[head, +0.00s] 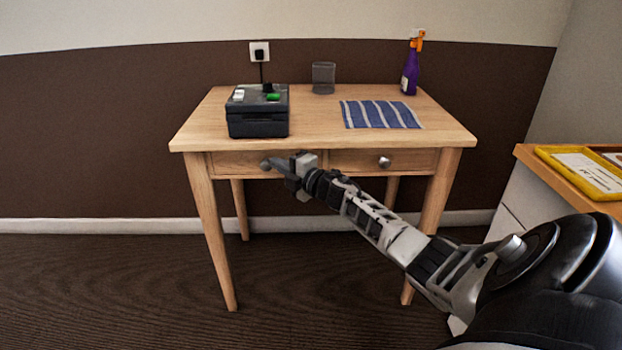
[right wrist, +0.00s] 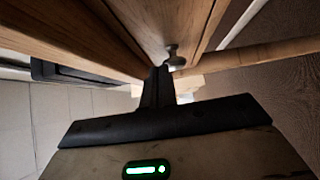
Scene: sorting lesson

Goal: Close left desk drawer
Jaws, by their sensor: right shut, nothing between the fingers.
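The wooden desk (head: 220,111) has two drawers side by side under its top. The left drawer (head: 232,163) looks flush or nearly flush with the desk front; I cannot tell if a small gap is left. Its round metal knob (head: 265,165) is just left of my right gripper (head: 279,168). My right gripper is shut and empty in front of the left drawer, hiding its right part. In the right wrist view the knob (right wrist: 173,55) shows just beyond my shut fingertips (right wrist: 157,72); I cannot tell if they touch. My left gripper is out of view.
The right drawer (head: 350,160) looks shut, with its own knob (head: 384,162). On the desk are a black box (head: 257,120), a grey cup (head: 323,78), a striped blue cloth (head: 380,114) and a purple spray bottle (head: 410,75). A cabinet (head: 528,154) stands at right.

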